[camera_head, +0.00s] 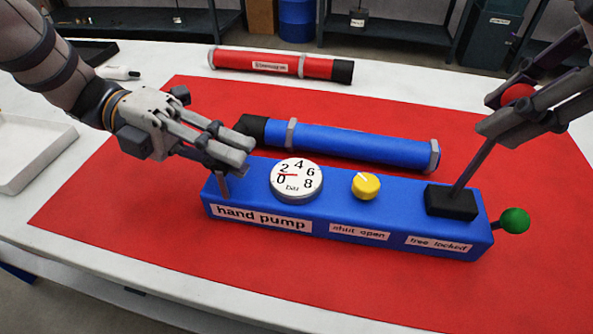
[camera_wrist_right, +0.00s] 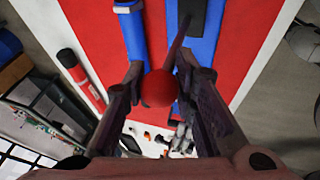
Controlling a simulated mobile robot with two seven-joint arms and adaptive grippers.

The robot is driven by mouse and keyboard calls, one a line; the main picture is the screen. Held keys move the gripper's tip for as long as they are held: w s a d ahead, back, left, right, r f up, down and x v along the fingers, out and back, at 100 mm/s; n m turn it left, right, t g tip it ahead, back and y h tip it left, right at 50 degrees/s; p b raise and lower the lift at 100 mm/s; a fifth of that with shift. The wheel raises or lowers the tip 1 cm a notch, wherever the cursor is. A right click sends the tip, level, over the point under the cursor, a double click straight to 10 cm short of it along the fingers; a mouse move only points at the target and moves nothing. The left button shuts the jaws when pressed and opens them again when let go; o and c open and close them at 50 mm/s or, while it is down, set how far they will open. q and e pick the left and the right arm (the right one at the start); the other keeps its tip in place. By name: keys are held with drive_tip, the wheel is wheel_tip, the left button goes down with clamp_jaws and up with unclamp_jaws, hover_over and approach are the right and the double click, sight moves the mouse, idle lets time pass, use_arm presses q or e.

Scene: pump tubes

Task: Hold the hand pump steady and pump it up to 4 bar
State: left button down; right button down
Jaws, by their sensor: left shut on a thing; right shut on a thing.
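The blue hand pump (camera_head: 340,215) lies on a red mat. Its gauge (camera_head: 297,178) has a red needle pointing left, between 0 and 2 bar. The yellow knob (camera_head: 366,186) has its white mark toward the upper left, on the "shut" side. A green ball (camera_head: 514,220) sticks out at the right end, beside the "free locked" label. My left gripper (camera_head: 232,160) is shut on a grey upright grip (camera_head: 222,184) at the pump's left end, partly hidden by the fingers. My right gripper (camera_head: 508,108) is shut on the red ball (camera_wrist_right: 159,88) atop the raised, right-leaning pump lever (camera_head: 474,165).
A blue tube (camera_head: 350,145) lies close behind the pump. A white tray (camera_head: 35,150) stands at the left. The red mat (camera_head: 120,205) is clear in front and at the left.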

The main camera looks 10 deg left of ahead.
drive_tip(key=shift+d+f, duration=0.1)
drive_tip(key=shift+f, duration=0.15)
drive_tip(key=shift+s+d+f+y, duration=0.1)
drive_tip(key=shift+d+y, duration=0.6)
drive_tip(key=shift+d, duration=0.3)
drive_tip(key=shift+d+f+y, duration=0.25)
drive_tip(key=shift+d+y, duration=0.5)
drive_tip(key=shift+y, duration=0.05)
drive_tip(key=shift+m, duration=0.3)
